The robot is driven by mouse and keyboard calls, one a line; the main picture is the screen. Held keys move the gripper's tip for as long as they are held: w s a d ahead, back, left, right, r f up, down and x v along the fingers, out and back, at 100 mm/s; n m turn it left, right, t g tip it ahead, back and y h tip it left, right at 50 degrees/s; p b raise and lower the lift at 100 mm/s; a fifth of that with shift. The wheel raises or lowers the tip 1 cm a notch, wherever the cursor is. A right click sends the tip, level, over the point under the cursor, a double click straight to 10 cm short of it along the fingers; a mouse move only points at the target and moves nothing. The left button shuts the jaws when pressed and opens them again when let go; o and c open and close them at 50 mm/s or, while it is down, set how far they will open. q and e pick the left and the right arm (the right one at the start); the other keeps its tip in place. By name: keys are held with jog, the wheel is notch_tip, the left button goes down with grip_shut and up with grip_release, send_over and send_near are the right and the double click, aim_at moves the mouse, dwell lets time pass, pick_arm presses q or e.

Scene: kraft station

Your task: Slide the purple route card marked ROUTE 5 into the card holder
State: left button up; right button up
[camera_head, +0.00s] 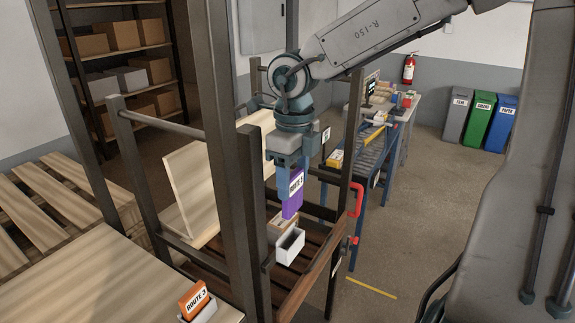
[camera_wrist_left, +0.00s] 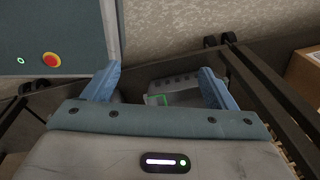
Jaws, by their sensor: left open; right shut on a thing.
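My right gripper (camera_head: 290,180) comes in from the upper right and is shut on the purple route card (camera_head: 292,208). The card hangs upright, its label partly between the blue fingers; the label reads ROUTE and its number is hard to read. A small white open-topped card holder (camera_head: 290,249) stands just below the card, apart from it. My left gripper (camera_wrist_left: 160,82) shows in the left wrist view, open with nothing between its blue fingers. The left gripper does not show in the head view.
The holder sits inside a dark-framed slatted cart (camera_head: 305,283) with upright posts around it. A second holder with an orange ROUTE 3 card (camera_head: 193,300) stands on the wooden table (camera_head: 110,285) at front left. A pale wooden board (camera_head: 188,178) leans left of the arm.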

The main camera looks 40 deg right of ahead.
aim_at(291, 202)
jog(key=shift+f, duration=0.5)
jog(key=shift+a+f+b, duration=0.1)
jog(key=shift+f+b, duration=0.2)
jog(key=shift+a+f, duration=0.1)
jog(key=shift+f, duration=0.25)
jog(key=shift+w+a+f+b, duration=0.1)
jog(key=shift+f+b, duration=0.4)
jog(key=shift+f, duration=0.65)
jog(key=shift+d+f+b, duration=0.2)
jog(key=shift+f+b, duration=0.05)
jog(key=shift+b, duration=0.1)
pick_arm(q)
jog(key=shift+w+d+f, duration=0.25)
jog(key=shift+d+f, duration=0.15)
jog(key=shift+f, duration=0.3)
jog(key=shift+w+d+f, duration=0.25)
jog(key=shift+d+f, duration=0.15)
jog(key=shift+f, duration=0.3)
pick_arm(e)
jog(key=shift+a, duration=0.1)
pick_arm(q)
jog(key=shift+w+f+b, duration=0.15)
jog(key=shift+f+b, duration=0.55)
jog(key=shift+b, duration=0.05)
pick_arm(e)
jog(key=shift+f, duration=0.35)
